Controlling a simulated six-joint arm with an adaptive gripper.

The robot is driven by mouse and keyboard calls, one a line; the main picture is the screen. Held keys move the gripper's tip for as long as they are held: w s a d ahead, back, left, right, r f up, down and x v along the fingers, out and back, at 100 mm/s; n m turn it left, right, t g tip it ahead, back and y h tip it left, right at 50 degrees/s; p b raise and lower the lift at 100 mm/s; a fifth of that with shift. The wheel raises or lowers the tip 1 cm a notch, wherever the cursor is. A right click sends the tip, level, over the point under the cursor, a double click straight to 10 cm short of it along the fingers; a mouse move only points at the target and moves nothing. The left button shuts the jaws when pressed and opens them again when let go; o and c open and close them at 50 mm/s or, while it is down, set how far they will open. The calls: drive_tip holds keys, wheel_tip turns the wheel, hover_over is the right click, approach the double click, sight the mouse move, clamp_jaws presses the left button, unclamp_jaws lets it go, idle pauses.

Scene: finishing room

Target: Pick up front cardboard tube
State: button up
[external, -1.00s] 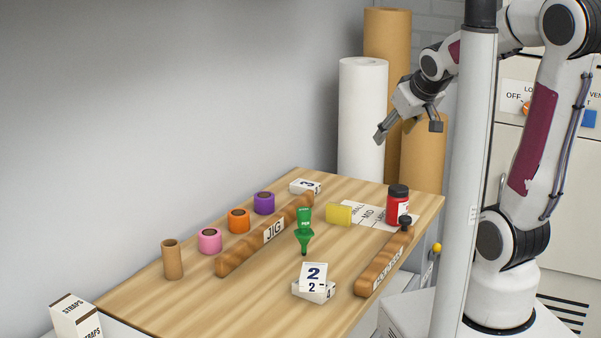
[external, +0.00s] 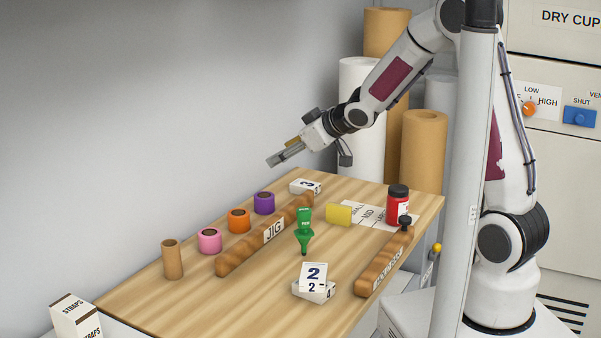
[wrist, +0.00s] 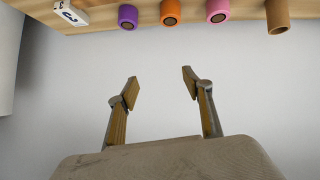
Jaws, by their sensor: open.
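The cardboard tube (external: 172,260) is plain brown and stands upright at the near left end of the table, at the end of a row with several coloured rolls. In the wrist view the tube (wrist: 277,16) shows at the top right, cut by the frame edge. My gripper (external: 271,163) is open and empty, in the air above the table's far left edge, well up and to the right of the tube. In the wrist view my gripper (wrist: 158,84) has its two fingers spread, with only grey wall between them.
Pink (external: 210,241), orange (external: 238,221) and purple (external: 264,203) rolls stand beside the tube behind the wooden JIG bar (external: 245,251). Bare wood lies in front of the tube.

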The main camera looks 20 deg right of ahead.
drive_tip(key=s+a+f+n+g+y, duration=0.1)
drive_tip(key=a+f+n+y, duration=0.1)
drive_tip(key=a+f, duration=0.35)
drive_tip(key=s+a+f+n+g+y, duration=0.1)
drive_tip(key=s+a+f+y, duration=0.1)
drive_tip(key=a, duration=0.7)
drive_tip(key=n+g+y, duration=0.3)
drive_tip(key=g, duration=0.1)
approach(170, 252)
drive_tip(key=w+a+f, duration=0.2)
drive_tip(key=w+a, duration=0.1)
drive_tip(key=shift+s+d+r, duration=0.15)
drive_tip(key=shift+s+r, duration=0.05)
drive_tip(key=shift+x, duration=1.25)
drive_tip(key=shift+f, duration=0.1)
drive_tip(key=shift+f+x, duration=0.15)
drive_tip(key=shift+x, duration=1.15)
drive_tip(key=shift+f+x, duration=0.1)
drive_tip(key=shift+x, duration=1.15)
drive_tip(key=shift+d, duration=0.1)
drive_tip(key=c, duration=1)
